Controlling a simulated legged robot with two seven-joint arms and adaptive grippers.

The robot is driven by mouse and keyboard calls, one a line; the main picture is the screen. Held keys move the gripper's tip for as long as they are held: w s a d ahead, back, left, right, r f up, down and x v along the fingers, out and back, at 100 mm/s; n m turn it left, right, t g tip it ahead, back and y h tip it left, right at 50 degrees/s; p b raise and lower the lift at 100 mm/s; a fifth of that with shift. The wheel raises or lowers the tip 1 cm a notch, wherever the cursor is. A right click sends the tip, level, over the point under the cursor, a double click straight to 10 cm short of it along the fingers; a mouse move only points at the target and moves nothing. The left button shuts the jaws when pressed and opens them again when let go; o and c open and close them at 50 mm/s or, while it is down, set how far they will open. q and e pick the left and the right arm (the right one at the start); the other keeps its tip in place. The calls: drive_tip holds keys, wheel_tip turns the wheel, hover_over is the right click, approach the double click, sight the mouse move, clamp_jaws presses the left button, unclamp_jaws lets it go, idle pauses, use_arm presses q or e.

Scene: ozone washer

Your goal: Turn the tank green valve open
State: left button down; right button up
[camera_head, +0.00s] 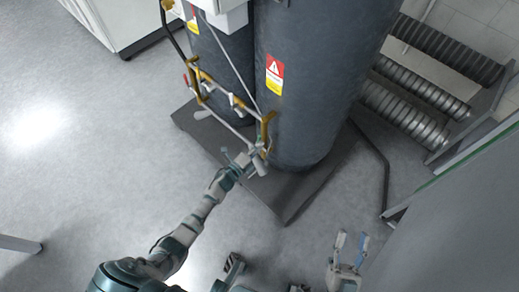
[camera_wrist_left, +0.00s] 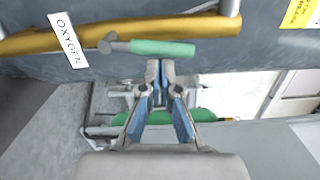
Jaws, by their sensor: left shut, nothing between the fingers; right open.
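The green valve handle (camera_wrist_left: 163,48) lies roughly level across the left wrist view, with a grey stem at its left end, next to the brass-coloured pipe (camera_wrist_left: 120,37) with an OXYGEN label (camera_wrist_left: 67,40). My left gripper (camera_wrist_left: 160,66) is shut and empty, its fingertips just below the handle. I cannot tell whether they touch it. In the head view my left gripper (camera_head: 246,161) is at the foot of the large dark tank (camera_head: 305,85), by the pipework, and the handle is hard to make out. My right gripper (camera_head: 350,241) is open and empty at the lower right, away from the tanks.
A second, partly hidden green part (camera_wrist_left: 205,115) shows behind my left fingers in the left wrist view. The tanks stand on a dark base plate (camera_head: 290,206). Ribbed hoses (camera_head: 405,112) and a grey panel (camera_head: 455,225) are at the right.

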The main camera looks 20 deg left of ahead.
use_arm(q)
drive_tip(key=shift+w+a+r, duration=0.15)
drive_tip(key=shift+a, duration=0.2)
use_arm(e)
drive_tip(key=shift+w+f+g, duration=0.3)
drive_tip(key=shift+w+f, duration=0.1)
